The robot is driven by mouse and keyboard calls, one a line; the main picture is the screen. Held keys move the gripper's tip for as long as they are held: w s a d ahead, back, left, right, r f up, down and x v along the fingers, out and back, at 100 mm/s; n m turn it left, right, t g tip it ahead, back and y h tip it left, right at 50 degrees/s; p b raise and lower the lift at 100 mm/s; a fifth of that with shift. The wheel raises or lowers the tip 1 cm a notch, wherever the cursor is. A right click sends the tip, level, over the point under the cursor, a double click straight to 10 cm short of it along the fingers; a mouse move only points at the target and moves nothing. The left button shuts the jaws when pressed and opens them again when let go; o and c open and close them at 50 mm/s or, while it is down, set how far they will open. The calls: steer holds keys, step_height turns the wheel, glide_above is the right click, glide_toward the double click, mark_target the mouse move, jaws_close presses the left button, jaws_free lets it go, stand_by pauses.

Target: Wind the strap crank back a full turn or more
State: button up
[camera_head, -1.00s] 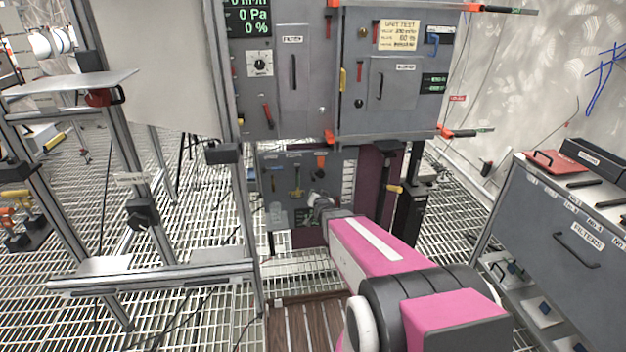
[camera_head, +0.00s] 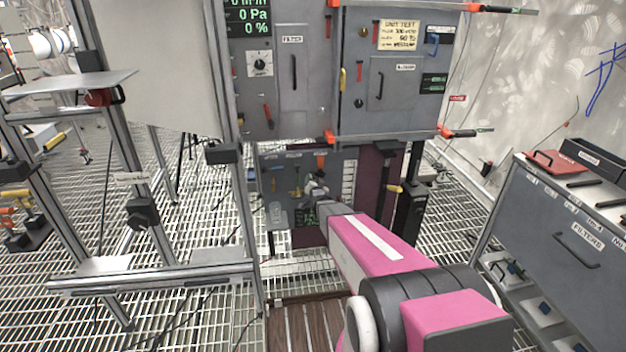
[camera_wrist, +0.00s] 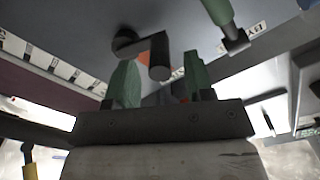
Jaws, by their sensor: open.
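In the wrist view, a dark crank (camera_wrist: 153,44) hangs from the grey panel, with a round hub at its left and a cylindrical handle (camera_wrist: 160,58) at its right. An orange part shows behind it. My gripper (camera_wrist: 158,75) has two green fingers, apart, one on each side of the handle in the picture. I see no clear contact, and how deep the handle sits between the fingers is hard to tell. In the head view my gripper (camera_head: 316,183) is small, in front of the lower grey panel (camera_head: 340,165), below an orange part. The crank is not distinct there.
A green-handled lever (camera_wrist: 222,18) stands close to the right finger in the wrist view. The upper cabinet (camera_head: 300,90) overhangs the lower panel. A metal frame (camera_head: 150,275) stands at left, a grey drawer cabinet (camera_head: 555,240) at right. Open grating lies between.

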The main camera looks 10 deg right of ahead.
steer(key=shift+w, duration=1.3)
jaws_close()
steer(key=shift+f, duration=0.1)
steer(key=n, duration=0.1)
steer(key=f+n, duration=0.1)
steer(key=n, duration=0.1)
steer(key=shift+a+f+n, duration=0.2)
steer(key=shift+n, duration=0.1)
steer(key=shift+d+f+n, duration=0.3)
steer(key=shift+f+n, duration=0.35)
steer(key=shift+n, duration=1.05)
steer(key=shift+d+f+n, duration=0.3)
steer(key=shift+f+n, duration=0.35)
steer(key=shift+n, duration=1.05)
steer(key=shift+d+f+n, duration=0.3)
steer(key=shift+f+n, duration=0.35)
steer(key=shift+n, duration=1.05)
